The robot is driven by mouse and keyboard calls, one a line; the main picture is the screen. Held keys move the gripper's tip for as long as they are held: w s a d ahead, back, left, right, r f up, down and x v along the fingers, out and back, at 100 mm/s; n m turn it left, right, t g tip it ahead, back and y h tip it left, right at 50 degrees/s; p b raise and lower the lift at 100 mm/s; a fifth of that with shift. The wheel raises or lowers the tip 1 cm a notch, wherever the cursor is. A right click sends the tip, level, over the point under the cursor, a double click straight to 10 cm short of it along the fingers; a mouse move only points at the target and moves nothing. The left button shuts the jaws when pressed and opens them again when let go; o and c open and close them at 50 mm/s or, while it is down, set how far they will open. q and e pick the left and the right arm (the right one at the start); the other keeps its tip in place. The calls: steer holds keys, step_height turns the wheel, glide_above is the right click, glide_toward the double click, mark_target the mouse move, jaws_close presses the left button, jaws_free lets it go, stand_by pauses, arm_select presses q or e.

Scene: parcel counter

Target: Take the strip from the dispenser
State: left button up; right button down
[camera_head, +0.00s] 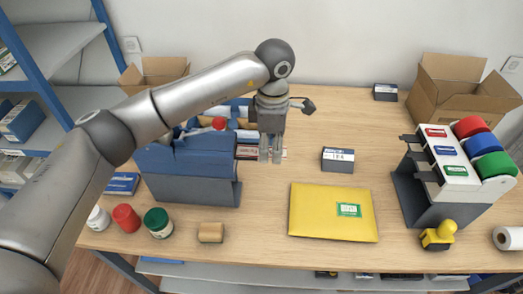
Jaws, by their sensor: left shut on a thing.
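The dispenser (444,196) stands at the right of the counter, a dark grey stand with a white sloped top. Red (470,127), blue (483,145) and green (496,164) rolls sit along its right side, with matching coloured labels on top. Dark outlets face left; a loose strip cannot be made out there. My left gripper (270,155) is left of centre, well away from the dispenser, pointing down beside the blue organizer. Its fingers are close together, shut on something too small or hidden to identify. My right gripper is not in view.
A blue organizer (190,175) stands left. Cardboard boxes (460,95) stand behind.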

arm_select(q)
steer(key=shift+r, duration=0.1)
steer(key=shift+d+r+p, duration=0.2)
steer(key=shift+d+r, duration=0.15)
steer(key=shift+r, duration=0.4)
steer(key=shift+d+r+p, duration=0.15)
steer(key=shift+d+r, duration=0.15)
steer(key=shift+r, duration=0.4)
steer(key=shift+r, duration=0.1)
step_height(320, 180, up, 9)
steer(key=a+p, duration=0.1)
steer(key=p, duration=0.5)
steer(key=shift+a, duration=0.15)
steer(key=shift+f, duration=0.2)
